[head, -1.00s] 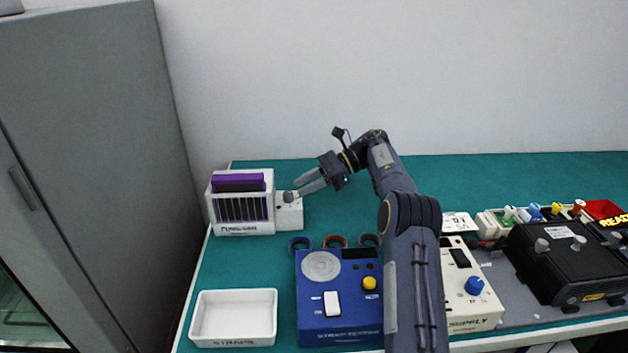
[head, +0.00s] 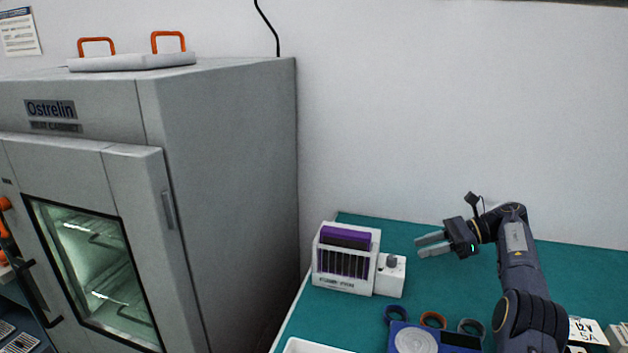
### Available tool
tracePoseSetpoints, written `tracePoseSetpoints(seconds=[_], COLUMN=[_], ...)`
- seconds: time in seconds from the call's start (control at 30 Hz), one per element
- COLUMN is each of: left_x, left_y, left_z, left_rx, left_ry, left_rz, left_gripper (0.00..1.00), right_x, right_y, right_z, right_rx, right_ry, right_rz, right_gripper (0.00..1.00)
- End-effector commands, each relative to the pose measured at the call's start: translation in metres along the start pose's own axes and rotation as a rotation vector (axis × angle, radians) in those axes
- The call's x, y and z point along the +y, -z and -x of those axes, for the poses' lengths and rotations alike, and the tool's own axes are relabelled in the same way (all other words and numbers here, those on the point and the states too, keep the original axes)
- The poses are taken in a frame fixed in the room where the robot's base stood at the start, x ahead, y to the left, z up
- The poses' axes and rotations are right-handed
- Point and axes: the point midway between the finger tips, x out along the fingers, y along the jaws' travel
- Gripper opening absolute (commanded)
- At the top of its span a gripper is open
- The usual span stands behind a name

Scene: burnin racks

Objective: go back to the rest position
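My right gripper (head: 431,244) hangs in the air above the green bench, with its fingers pointing left. The two grey fingers show a gap between them and nothing is held. A purple piece (head: 346,238) stands in the rack. My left gripper is not in the picture.
A tall grey heat cabinet (head: 230,170) with a glass door (head: 95,275) stands at left. A lid with orange handles (head: 130,62) lies on top. A blue device (head: 455,345), several rings (head: 433,319) and a white tray (head: 310,347) are at the bench front.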

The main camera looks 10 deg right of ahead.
Motion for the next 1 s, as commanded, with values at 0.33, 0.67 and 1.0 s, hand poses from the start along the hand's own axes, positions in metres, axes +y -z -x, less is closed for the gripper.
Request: tracePoseSetpoints(seconds=[0.33, 0.67, 1.0], left_x=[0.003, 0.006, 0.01], left_y=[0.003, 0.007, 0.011], left_z=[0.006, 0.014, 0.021], left_rx=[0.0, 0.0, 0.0], left_ry=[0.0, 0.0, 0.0], left_rz=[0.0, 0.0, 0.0], left_gripper=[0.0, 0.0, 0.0], right_x=[-0.029, -0.002, 0.113], right_y=[-0.159, -0.283, -0.195], right_z=[0.041, 0.146, 0.138], right_rx=[-0.436, -1.243, -1.902], right_ry=[0.341, 0.563, 0.468], right_rz=[-0.233, -0.939, -2.045], right_gripper=[0.33, 0.33, 0.33])
